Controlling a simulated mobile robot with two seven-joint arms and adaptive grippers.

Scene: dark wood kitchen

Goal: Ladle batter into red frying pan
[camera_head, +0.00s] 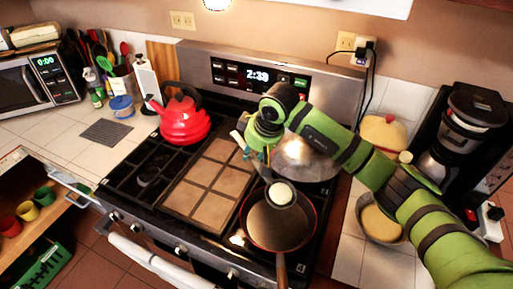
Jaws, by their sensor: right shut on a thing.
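The red frying pan (262,230) sits on the front right of the stove, its handle pointing toward the front. A ladle (280,194) with pale batter in its bowl is over the pan's far part; I cannot tell whether it touches the pan. My right gripper (262,152) is just behind the pan, shut on the ladle; its fingers and the ladle's handle are hard to make out. A bowl of batter (381,223) stands on the counter right of the stove. My left gripper is not in view.
A shiny metal pot (303,158) is on the back right of the stove, partly behind my right gripper. A red kettle (182,118) stands at the back left. A griddle (208,182) covers the middle. A coffee maker (465,130) stands at the right.

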